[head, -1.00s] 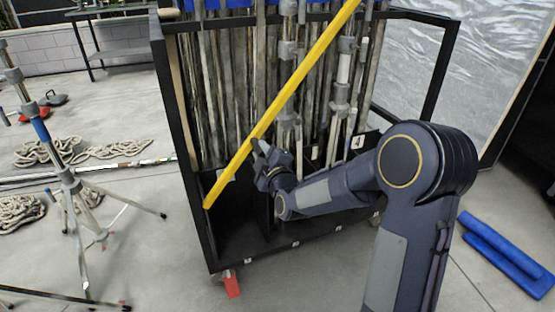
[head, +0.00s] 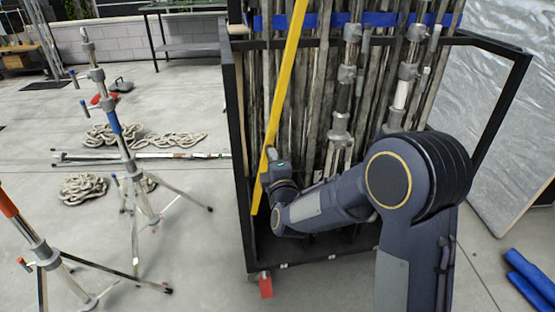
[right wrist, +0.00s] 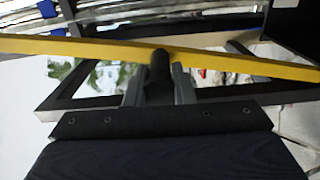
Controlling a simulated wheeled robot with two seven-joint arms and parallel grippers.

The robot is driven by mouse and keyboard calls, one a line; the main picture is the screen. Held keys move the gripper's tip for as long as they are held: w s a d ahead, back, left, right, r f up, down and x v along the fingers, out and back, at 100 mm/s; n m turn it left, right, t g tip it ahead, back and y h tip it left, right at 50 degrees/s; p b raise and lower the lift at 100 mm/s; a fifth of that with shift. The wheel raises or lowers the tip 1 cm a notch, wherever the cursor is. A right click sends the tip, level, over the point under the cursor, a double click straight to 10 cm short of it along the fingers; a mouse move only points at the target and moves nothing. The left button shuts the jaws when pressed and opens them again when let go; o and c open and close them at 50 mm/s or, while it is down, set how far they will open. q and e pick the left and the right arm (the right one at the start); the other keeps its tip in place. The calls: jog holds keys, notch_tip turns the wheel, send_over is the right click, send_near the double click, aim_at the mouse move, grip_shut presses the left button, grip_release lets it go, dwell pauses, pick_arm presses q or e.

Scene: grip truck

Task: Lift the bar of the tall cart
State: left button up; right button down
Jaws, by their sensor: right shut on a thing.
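The tall cart (head: 235,150) is a black frame on casters, filled with upright grey poles. Its yellow bar (head: 286,80) stands steeply at the cart's front left, leaning a little to the right at the top. My right gripper (head: 268,160) is shut on the yellow bar at its lower part. In the right wrist view the bar (right wrist: 90,48) runs across the picture, with the gripper (right wrist: 160,68) closed around it near the middle. The bar's top end is out of the head view. My left gripper is not in view.
Tripod stands (head: 125,150) and coiled ropes (head: 82,187) are on the floor at the left. A silvery panel (head: 500,130) stands at the right, with blue pads (head: 530,275) on the floor. Clear floor lies in front of the cart's left side.

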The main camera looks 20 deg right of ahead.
jog(key=c, duration=1.2)
grip_release()
jog(key=shift+c, duration=0.2)
jog(key=shift+s, duration=0.1)
jog(key=s, duration=0.7)
jog(key=shift+s+a+p, duration=0.25)
jog(key=shift+a+p, duration=0.05)
jog(key=shift+p, duration=0.15)
